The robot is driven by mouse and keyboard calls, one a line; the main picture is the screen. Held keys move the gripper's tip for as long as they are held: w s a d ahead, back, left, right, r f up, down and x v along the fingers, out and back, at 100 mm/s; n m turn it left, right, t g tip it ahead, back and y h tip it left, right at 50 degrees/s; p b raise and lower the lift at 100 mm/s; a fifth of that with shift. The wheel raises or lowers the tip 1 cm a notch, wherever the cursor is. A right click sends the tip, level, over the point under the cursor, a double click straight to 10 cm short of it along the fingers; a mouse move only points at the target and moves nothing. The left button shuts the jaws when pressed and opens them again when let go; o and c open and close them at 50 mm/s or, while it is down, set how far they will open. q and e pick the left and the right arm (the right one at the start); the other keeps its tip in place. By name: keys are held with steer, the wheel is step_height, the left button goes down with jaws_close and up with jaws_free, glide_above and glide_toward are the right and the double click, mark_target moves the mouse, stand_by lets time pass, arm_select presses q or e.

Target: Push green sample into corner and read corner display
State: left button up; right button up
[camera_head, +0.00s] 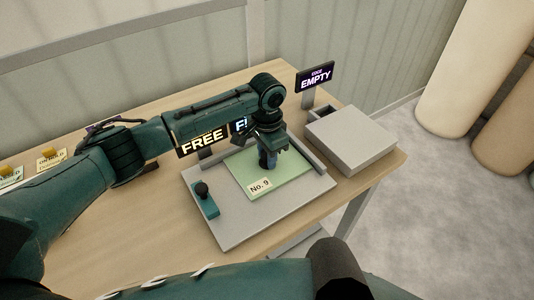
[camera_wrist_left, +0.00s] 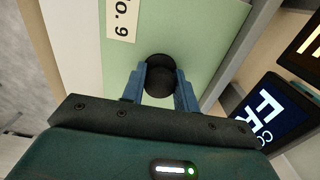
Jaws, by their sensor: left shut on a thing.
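The green sample (camera_head: 238,172) is a flat light-green plate with a "No. 9" label, lying on a grey tray (camera_head: 235,232) with raised rails (camera_head: 304,153). My left gripper (camera_head: 268,160) reaches down over the plate. In the left wrist view its blue fingers (camera_wrist_left: 160,92) are shut on a black round knob (camera_wrist_left: 160,68) on the sample (camera_wrist_left: 190,30). The plate lies close to the rails; I cannot tell if it touches both. The blue corner display (camera_head: 240,126) is partly hidden by my arm; in the left wrist view the display (camera_wrist_left: 262,112) shows part of "FREE". My right gripper is not in view.
A second display (camera_head: 202,142) reads "FREE" in yellowish letters. An edge display (camera_head: 315,77) reads "EMPTY". A grey box (camera_head: 355,137) stands right of the tray. A teal block with a black knob (camera_head: 203,190) sits on the tray's left. Labelled plates (camera_head: 50,160) lie far left.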

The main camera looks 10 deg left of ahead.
arm_select(q)
steer(key=shift+w+a+r, duration=0.1)
steer(key=shift+w+a, duration=0.1)
steer(key=o, duration=1)
steer(key=shift+o, duration=0.8)
steer(key=shift+s+d, duration=0.1)
step_height(320, 180, up, 13)
steer(key=shift+b, duration=0.45)
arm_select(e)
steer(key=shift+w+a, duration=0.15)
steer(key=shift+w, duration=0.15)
